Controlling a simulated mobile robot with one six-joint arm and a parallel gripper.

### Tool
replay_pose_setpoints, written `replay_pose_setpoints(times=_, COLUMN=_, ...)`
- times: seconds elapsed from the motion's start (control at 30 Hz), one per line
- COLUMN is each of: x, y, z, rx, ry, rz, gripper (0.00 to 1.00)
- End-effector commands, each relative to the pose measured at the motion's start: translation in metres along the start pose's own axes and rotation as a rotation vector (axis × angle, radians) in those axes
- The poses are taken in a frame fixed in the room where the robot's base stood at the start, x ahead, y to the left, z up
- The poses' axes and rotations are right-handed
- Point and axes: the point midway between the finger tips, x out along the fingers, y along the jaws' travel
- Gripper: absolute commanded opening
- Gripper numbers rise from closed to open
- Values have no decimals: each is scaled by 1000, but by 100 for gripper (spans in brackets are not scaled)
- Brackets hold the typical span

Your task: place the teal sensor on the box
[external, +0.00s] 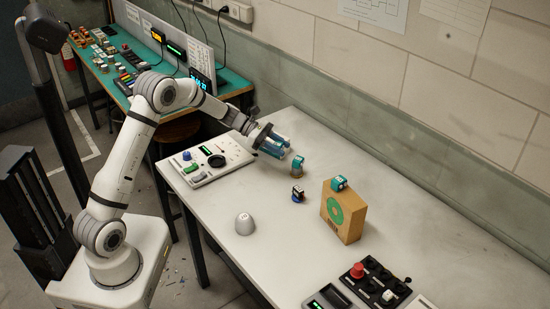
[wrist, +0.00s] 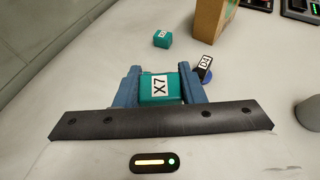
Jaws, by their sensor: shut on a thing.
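The teal sensor (external: 297,166), labelled X7, is between the blue fingers of my gripper (external: 283,148). In the wrist view the sensor (wrist: 160,87) sits squarely between both fingers, label facing the camera, and my gripper (wrist: 160,84) is shut on it. Its lower part looks brass-coloured in the external view. I cannot tell whether it touches the table. The cardboard box (external: 345,222), with a green ring on its front, stands upright to the right of the gripper. The box also shows at the top of the wrist view (wrist: 209,20).
A second teal block (wrist: 162,39) lies beside the box on the wall side; the box partly hides this block (external: 339,183) externally. A dark block labelled D4 (external: 298,194) stands near the gripper. A grey dome (external: 245,224) and control panels (external: 370,280) are also on the table.

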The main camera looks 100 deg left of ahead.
Motion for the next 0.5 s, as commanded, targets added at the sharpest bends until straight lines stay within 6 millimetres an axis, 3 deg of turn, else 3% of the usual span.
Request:
replay_pose_setpoints(times=0.03, x=-8, y=24, z=0, rx=-32, ry=-2, rz=96, gripper=14)
replay_pose_setpoints(times=0.1, x=-23, y=56, z=6, rx=-86, ry=-2, rz=226, gripper=14)
replay_pose_setpoints(times=0.2, x=-46, y=91, z=14, rx=-153, ry=-3, rz=385, gripper=14)
replay_pose_setpoints(times=0.33, x=-71, y=121, z=22, rx=-216, ry=-2, rz=531, gripper=14)
replay_pose_setpoints(times=0.5, x=-84, y=137, z=21, rx=-255, ry=-1, rz=613, gripper=14)
